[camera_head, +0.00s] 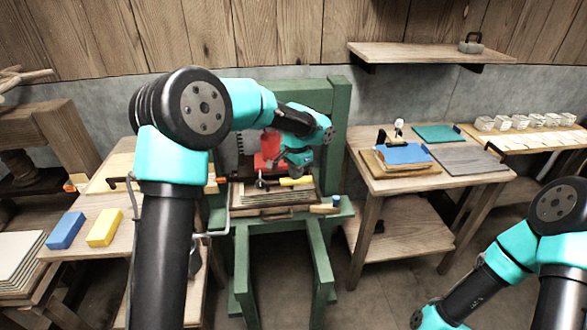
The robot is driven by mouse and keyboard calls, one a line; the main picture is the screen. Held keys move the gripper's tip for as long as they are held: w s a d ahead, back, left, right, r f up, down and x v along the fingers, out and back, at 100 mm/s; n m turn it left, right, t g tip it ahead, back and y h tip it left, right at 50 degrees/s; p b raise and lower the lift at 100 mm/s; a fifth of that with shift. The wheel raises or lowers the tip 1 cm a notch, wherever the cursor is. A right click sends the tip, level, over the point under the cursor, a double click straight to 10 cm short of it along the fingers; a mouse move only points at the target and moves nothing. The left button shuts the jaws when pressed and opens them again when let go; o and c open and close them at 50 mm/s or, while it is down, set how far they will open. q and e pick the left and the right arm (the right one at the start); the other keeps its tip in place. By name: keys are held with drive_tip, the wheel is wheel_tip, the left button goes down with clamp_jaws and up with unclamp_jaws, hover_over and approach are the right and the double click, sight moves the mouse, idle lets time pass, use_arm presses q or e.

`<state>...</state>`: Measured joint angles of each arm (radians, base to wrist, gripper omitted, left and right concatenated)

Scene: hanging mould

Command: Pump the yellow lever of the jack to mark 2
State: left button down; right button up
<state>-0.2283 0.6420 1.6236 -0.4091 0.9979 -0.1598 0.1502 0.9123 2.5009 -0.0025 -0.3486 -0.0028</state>
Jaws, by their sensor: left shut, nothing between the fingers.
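A green press frame (337,125) stands in the middle with a red jack part (270,147) inside it, partly hidden by my left arm. The yellow lever (297,181) sticks out low at the front of the frame, roughly level. My left gripper (295,174) is shut and empty, just above the lever; I cannot tell whether it touches it. A pale strip with dark ticks (240,145) shows left of the red part, but its marks are too small to read. My right arm is at the lower right, with its gripper out of view.
The left table has blue (66,230) and yellow (104,228) blocks. A shelf (430,53) hangs on the back wall. A wooden-handled tool (325,209) lies at the frame's front.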

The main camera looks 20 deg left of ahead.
use_arm(q)
drive_tip(key=shift+f, duration=5.3)
drive_tip(key=shift+r, duration=5.9)
drive_tip(key=shift+r, duration=3)
